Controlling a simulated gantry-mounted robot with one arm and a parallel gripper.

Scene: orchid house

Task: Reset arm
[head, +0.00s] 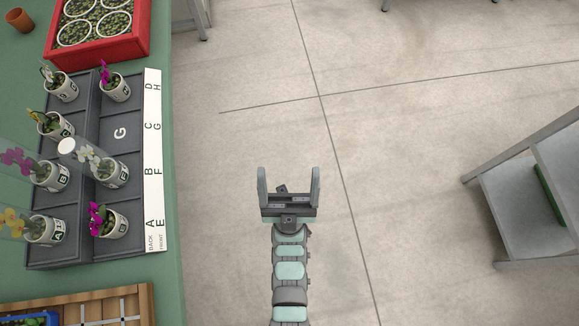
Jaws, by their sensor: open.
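My gripper (289,186) is open and empty. Its two fingers point away from me, toward the top of the picture, with a clear gap between them. It is over the bare floor (420,180), right of the green bench (180,290), and touches nothing. My arm comes up from the bottom middle of the picture and is nearly straight.
On the bench, a dark grey tray (120,150) with a lettered white strip (154,130) holds several potted orchids. A red crate (142,42) stands behind it, a wooden box (149,300) in front. A grey metal shelf (520,170) stands right. The floor between is clear.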

